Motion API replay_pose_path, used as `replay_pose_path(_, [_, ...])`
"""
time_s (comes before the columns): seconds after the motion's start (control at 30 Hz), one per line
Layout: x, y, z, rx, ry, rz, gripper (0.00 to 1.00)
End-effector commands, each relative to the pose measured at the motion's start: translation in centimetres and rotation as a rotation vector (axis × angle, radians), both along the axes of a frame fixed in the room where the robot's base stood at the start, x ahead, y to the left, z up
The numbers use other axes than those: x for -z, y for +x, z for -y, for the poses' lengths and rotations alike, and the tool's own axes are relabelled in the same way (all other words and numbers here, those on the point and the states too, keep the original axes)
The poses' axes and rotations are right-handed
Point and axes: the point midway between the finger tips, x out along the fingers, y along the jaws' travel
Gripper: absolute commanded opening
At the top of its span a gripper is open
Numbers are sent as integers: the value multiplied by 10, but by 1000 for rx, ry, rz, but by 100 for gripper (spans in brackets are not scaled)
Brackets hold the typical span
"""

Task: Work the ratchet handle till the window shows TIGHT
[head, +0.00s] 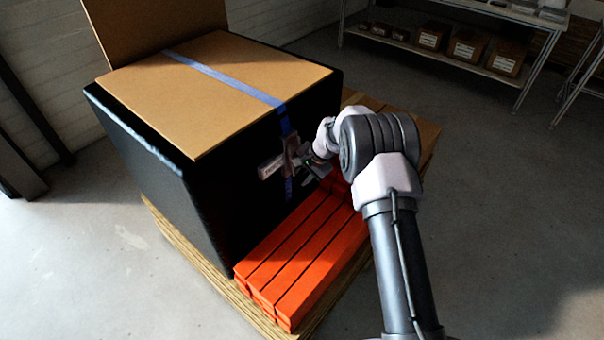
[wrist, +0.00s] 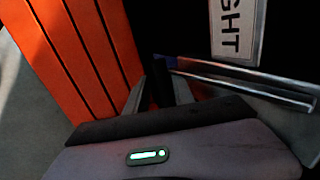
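The ratchet (head: 291,158) sits on the blue strap (head: 287,126) at the front side of the black box. A white label plate (head: 271,167) sticks out to its left; its lettering is too small to read in the head view. In the wrist view, a white plate (wrist: 238,30) shows the letters "GHT", with the rest cut off by the top edge. A metal bar (wrist: 245,82) runs below it. My gripper (head: 311,168) is at the ratchet. In the wrist view, a dark piece (wrist: 162,82), perhaps the handle, stands between my fingers; whether they grip it is unclear.
The black box (head: 140,160) has a cardboard top (head: 215,85) and stands on a wooden pallet (head: 165,232). Orange beams (head: 300,250) lie beside it under my arm. A shelf (head: 470,67) with cartons is at the back. Floor at right is clear.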

Motion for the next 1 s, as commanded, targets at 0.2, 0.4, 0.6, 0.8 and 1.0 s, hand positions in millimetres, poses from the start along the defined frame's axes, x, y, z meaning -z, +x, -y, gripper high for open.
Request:
replay_pose_path(0.2, [-4, 3, 0, 1, 0, 9, 40])
replay_pose_path(0.4, [-11, 2, 2, 2, 0, 11, 40])
replay_pose_path(0.6, [-50, -9, 14, 2, 0, 13, 40])
replay_pose_path(0.8, [-101, -26, 31, 3, 0, 12, 40])
replay_pose_path(1.0, [-146, -43, 47, 2, 1, 10, 40])
